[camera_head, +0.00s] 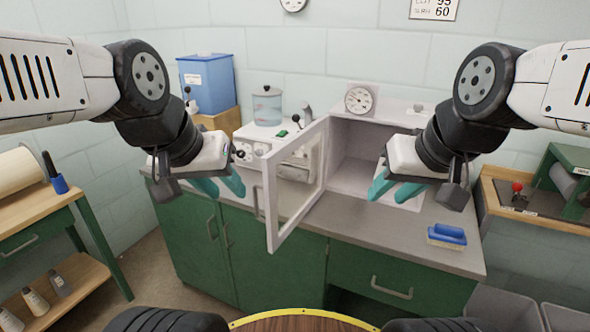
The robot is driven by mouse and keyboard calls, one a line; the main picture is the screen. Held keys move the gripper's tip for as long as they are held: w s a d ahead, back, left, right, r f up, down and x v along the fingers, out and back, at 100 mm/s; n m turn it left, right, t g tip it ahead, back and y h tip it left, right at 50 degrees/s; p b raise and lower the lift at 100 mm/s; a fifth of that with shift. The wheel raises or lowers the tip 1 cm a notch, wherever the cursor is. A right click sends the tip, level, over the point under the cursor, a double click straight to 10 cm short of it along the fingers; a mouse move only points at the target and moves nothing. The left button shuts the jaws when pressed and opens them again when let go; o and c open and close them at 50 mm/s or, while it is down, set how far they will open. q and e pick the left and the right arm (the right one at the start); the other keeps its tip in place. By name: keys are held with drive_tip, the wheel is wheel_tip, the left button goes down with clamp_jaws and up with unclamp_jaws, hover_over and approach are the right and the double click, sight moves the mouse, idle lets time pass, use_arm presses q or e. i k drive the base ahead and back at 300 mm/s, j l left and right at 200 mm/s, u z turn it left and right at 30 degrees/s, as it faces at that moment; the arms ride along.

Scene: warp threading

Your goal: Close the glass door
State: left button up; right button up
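The glass door (272,205) is a pale frame around a clear pane. It stands wide open, hinged at the left side of a whitish cabinet (353,150) and swung out toward me past the counter's front edge. The cabinet's inside is visible and a round dial sits on its top. My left gripper (222,190) is left of the door, apart from it, with its teal fingers spread a little. My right gripper (392,192) is in front of the cabinet's right part, its teal fingers apart and nothing seen between them.
The grey counter (360,232) also bears a white device with knobs, a glass jar (267,106) and a blue brush (447,236) at the right front. A blue tank (207,84) stands behind at left. Wooden benches flank both sides. The counter before the cabinet is clear.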

sight(275, 237)
drive_tip(key=j+z, duration=0.3)
drive_tip(key=j, duration=0.3)
drive_tip(key=j+z, duration=0.35)
drive_tip(key=j, duration=0.25)
drive_tip(key=i+j+z, duration=0.2)
drive_tip(key=j+z, duration=0.2)
drive_tip(key=j, duration=0.2)
drive_tip(key=i+j+z, duration=0.2)
drive_tip(key=j, duration=0.15)
drive_tip(key=k, duration=0.3)
drive_tip(key=k+j+u, duration=0.25)
drive_tip(key=u, duration=0.15)
drive_tip(key=k+j, duration=0.05)
